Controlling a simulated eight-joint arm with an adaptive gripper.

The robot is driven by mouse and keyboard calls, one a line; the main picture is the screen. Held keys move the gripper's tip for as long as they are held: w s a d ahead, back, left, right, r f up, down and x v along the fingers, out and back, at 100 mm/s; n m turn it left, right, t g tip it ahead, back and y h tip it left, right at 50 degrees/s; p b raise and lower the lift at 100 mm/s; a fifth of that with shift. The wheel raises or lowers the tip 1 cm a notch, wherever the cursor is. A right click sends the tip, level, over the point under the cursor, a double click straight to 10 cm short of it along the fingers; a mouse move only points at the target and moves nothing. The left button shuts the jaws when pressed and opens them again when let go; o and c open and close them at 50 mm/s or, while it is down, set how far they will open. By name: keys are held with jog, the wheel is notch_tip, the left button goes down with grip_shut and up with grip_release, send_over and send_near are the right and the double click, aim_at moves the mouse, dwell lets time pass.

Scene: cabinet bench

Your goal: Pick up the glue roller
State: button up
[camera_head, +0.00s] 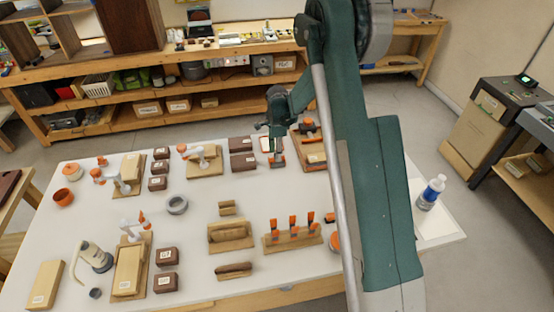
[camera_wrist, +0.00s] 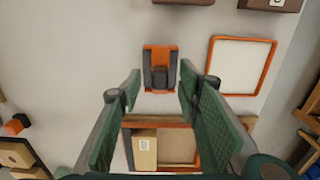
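The glue roller, as far as I can tell, is the small orange and dark grey piece (camera_wrist: 160,62) lying on the white table. In the wrist view it lies just beyond the gap between my fingertips, roughly centred. In the head view it shows as a small orange and dark shape (camera_head: 279,161) just below my gripper (camera_head: 277,142). In the wrist view my gripper (camera_wrist: 160,90) is open, its green fingers apart with nothing between them. I cannot tell the exact height of the fingers above the table.
An orange-framed white plate (camera_wrist: 239,66) lies close to the right in the wrist view. A wooden tray (camera_wrist: 127,150) with an orange edge is below the fingers. A bottle (camera_head: 430,194) stands at far right.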

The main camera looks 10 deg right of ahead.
jog(key=shift+f, duration=1.05)
grip_shut()
